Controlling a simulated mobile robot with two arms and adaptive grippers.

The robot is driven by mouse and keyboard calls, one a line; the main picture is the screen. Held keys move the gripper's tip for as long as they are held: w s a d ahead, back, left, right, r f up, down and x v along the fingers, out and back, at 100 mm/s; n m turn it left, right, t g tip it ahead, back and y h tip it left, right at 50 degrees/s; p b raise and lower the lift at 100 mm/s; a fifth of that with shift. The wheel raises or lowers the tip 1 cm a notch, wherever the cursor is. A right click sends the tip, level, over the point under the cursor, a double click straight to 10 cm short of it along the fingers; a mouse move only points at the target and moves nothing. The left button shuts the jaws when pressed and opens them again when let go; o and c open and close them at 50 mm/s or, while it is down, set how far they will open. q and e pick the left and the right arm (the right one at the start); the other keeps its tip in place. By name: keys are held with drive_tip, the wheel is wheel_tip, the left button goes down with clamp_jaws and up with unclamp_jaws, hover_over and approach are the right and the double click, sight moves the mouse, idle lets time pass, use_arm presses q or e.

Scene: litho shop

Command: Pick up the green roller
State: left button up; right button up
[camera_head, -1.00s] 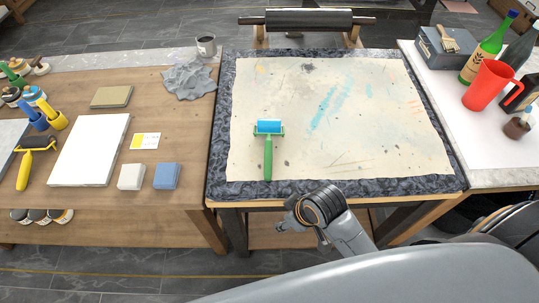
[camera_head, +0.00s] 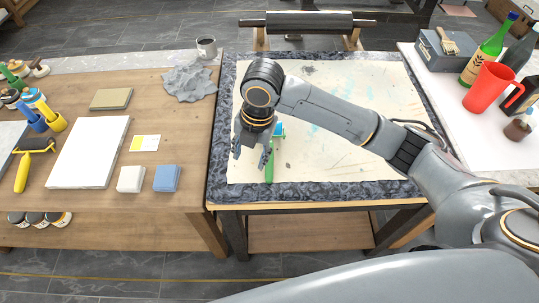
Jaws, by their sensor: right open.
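The green roller (camera_head: 270,172) lies on the stained cream sheet on the dark stone slab, its handle toward the near edge. A bit of its blue roller head shows at the right of my right gripper, and the rest is hidden behind the gripper. My right gripper (camera_head: 250,160) is open and points down over the sheet, just left of the handle. Its right finger overlaps the roller in the picture. I cannot tell whether it touches it. My left gripper is not in view.
On the left wooden table are a white slab (camera_head: 90,152), two small blocks, a yellow-handled roller (camera_head: 24,170) and a crumpled grey cloth (camera_head: 190,82). A red pitcher (camera_head: 487,86) and bottles stand at the right. A large black roller (camera_head: 305,22) is at the back.

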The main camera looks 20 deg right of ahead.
drive_tip(key=w+d+r+n+h, duration=0.2)
drive_tip(key=w+d+r+n, duration=0.2)
drive_tip(key=d+r, duration=0.2)
drive_tip(key=shift+g, duration=0.3)
wheel_tip(320, 180, down, 8)
drive_tip(key=shift+w+f+p, duration=0.1)
drive_tip(key=shift+w+p, duration=0.05)
drive_tip(key=shift+p, duration=0.2)
drive_tip(key=shift+d+f+p, duration=0.1)
drive_tip(key=shift+f+p, duration=0.55)
drive_tip(key=shift+f, duration=2.1)
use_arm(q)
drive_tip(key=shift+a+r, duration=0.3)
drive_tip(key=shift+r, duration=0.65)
use_arm(e)
clamp_jaws()
